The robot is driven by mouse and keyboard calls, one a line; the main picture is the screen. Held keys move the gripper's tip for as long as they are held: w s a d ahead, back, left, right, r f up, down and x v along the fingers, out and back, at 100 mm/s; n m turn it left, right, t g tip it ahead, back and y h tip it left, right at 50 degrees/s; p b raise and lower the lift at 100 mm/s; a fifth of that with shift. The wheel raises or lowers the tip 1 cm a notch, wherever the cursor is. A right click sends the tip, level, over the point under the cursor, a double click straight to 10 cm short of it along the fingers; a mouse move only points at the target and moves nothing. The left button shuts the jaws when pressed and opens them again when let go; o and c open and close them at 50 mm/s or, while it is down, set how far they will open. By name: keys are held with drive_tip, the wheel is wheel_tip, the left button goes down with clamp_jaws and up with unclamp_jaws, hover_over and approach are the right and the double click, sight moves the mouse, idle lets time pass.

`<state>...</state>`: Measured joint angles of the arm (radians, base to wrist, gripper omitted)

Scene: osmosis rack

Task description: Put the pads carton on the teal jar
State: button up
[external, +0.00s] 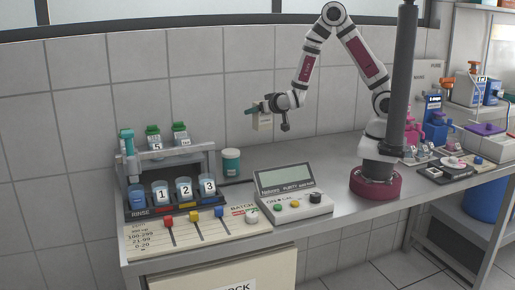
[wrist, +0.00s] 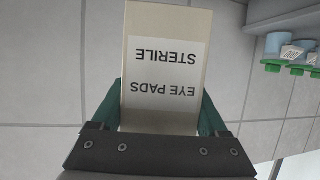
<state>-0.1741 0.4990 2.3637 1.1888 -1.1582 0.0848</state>
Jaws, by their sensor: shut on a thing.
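The pads carton (external: 263,122) is a small cream box held in the air above the bench. In the wrist view the carton (wrist: 163,60) carries a white label reading "EYE PADS STERILE", upside down. My gripper (external: 256,112) is shut on the carton, with its teal fingers on both sides of it in the wrist view (wrist: 162,108). The jar is not seen in the wrist view.
Left of the jar stands a rack (external: 168,165) with green-capped bottles on top and numbered beakers below. These bottles also show in the wrist view (wrist: 289,50). A console (external: 290,195) with a screen sits right of the jar. Bare bench lies behind the console.

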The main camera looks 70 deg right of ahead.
drive_tip(key=w+a+r+n+t+y, duration=0.2)
drive_tip(key=w+a+r+n+y, duration=0.15)
drive_tip(key=r+n+y, duration=0.3)
drive_tip(key=shift+y, duration=0.55)
drive_tip(key=shift+w+a+f, duration=0.5)
drive_tip(key=shift+a+f, duration=1.25)
drive_tip(key=shift+a, duration=0.25)
drive_tip(key=shift+w+a+f, duration=0.45)
drive_tip(key=shift+a+f, duration=1.35)
drive_tip(key=shift+a, duration=0.15)
drive_tip(key=shift+w+a+f, duration=0.5)
drive_tip(key=shift+a+f, duration=1.25)
drive_tip(key=shift+a, duration=0.25)
drive_tip(key=shift+f, duration=0.1)
drive_tip(key=o, duration=1.3)
drive_tip(key=shift+c, duration=0.2)
drive_tip(key=v, duration=0.7)
drive_tip(key=shift+s, duration=0.3)
